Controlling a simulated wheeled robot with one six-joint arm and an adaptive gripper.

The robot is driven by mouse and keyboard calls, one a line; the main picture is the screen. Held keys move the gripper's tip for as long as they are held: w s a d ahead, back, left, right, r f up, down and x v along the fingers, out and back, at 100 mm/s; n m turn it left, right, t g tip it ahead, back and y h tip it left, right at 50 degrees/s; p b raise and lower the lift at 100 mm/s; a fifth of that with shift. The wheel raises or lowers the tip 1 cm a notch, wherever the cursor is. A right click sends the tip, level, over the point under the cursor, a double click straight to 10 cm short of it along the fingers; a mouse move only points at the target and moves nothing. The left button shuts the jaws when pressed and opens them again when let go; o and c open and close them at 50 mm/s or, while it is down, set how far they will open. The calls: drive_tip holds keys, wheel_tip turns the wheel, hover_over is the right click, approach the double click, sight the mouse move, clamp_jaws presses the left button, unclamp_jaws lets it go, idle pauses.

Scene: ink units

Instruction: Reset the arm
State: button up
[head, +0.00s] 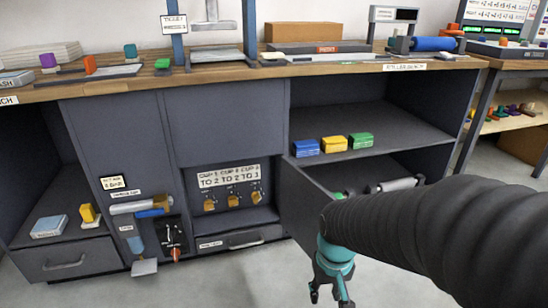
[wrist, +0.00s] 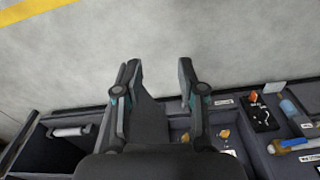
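My gripper (head: 331,288) hangs at the end of my black arm in the head view, low in front of the cabinet (head: 225,130). It shows teal joints and dark fingers. In the wrist view my gripper (wrist: 157,85) has its two fingers apart with nothing between them, over the grey floor (wrist: 235,45). An open cabinet door (head: 307,212) stands just behind the gripper in the head view. My arm hides part of the lower right compartment.
Blue, yellow and green boxes (head: 333,144) sit on the right shelf. A grey roller (head: 395,185) lies in the compartment below. A panel with several orange knobs (head: 232,186) is left of the door. The wooden bench top (head: 230,78) carries many items. Front floor (head: 215,285) is clear.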

drive_tip(key=s+d+r+t+p, duration=0.2)
drive_tip(key=s+r, duration=0.1)
drive_tip(key=r, duration=0.6)
drive_tip(key=s+d+r+m+t+p, duration=0.1)
drive_tip(key=s+r, duration=0.3)
drive_tip(key=r, duration=0.5)
drive_tip(key=shift+s+d+r+t+p, duration=0.3)
drive_tip(key=shift+d+t+p, duration=0.45)
drive_tip(key=shift+t, duration=0.15)
